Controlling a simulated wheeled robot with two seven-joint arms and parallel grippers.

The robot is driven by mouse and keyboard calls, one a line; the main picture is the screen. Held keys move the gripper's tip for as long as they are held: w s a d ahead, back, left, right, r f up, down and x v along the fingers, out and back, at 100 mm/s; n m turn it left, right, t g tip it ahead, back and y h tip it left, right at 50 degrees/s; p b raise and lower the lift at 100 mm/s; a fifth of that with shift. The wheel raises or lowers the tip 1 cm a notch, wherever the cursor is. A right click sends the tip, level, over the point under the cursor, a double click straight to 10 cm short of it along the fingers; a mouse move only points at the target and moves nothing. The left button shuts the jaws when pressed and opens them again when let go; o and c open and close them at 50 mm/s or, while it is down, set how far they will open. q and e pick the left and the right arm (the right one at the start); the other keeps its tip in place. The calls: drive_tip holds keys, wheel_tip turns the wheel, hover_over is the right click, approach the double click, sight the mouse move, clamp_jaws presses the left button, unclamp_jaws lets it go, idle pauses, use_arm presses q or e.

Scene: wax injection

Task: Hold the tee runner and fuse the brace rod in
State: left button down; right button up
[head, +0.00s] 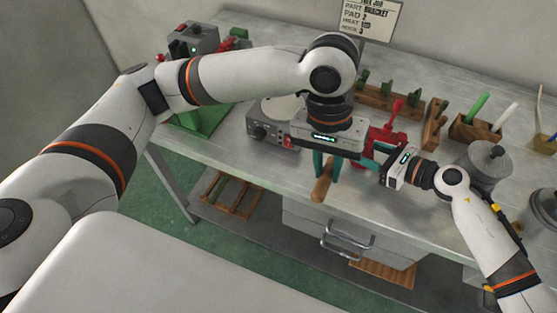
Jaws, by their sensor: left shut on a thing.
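My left gripper (327,168) points down near the table's front edge, its teal fingers closed around a wooden-handled tool (322,184). The tool's working end is hidden under the gripper. My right gripper (373,157) comes in from the right, close to the left one and just in front of a red fixture (386,132). Its fingers are partly hidden, so I cannot tell their opening. I cannot make out the tee runner or the brace rod; small green parts (415,104) stand in a wooden rack behind.
A grey hotplate-like unit (263,131) stands left of the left gripper, and a green machine (205,118) farther left. A metal pot (486,160) is right of my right gripper. Wooden holders (467,129) line the back right. A drawer (340,232) hangs below the tabletop.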

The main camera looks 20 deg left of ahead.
use_arm(q)
drive_tip(key=s+d+r, duration=0.2)
drive_tip(key=d+r, duration=0.2)
drive_tip(key=d, duration=0.3)
drive_tip(key=shift+g, duration=0.4)
drive_tip(key=shift+w+d+f, duration=0.1)
drive_tip(key=shift+w+f, duration=0.25)
drive_tip(key=shift+w, duration=0.45)
drive_tip(key=shift+w+d+f, duration=0.1)
drive_tip(key=shift+w+f, duration=0.25)
drive_tip(key=shift+w, duration=0.45)
drive_tip(key=shift+w+d+f, duration=0.1)
drive_tip(key=shift+w+f, duration=0.25)
drive_tip(key=shift+w, duration=0.45)
drive_tip(key=shift+a, duration=0.1)
drive_tip(key=shift+w+f, duration=0.1)
drive_tip(key=shift+w, duration=0.65)
idle(2.1)
drive_tip(key=shift+s, duration=0.1)
drive_tip(key=shift+s+r, duration=0.65)
drive_tip(key=shift+s, duration=0.3)
drive_tip(key=shift+s+r, duration=0.65)
drive_tip(key=shift+s, duration=0.3)
drive_tip(key=shift+s+d+v, duration=0.15)
drive_tip(key=shift+v, duration=0.85)
drive_tip(key=shift+s+d+v, duration=0.15)
drive_tip(key=shift+v, duration=0.8)
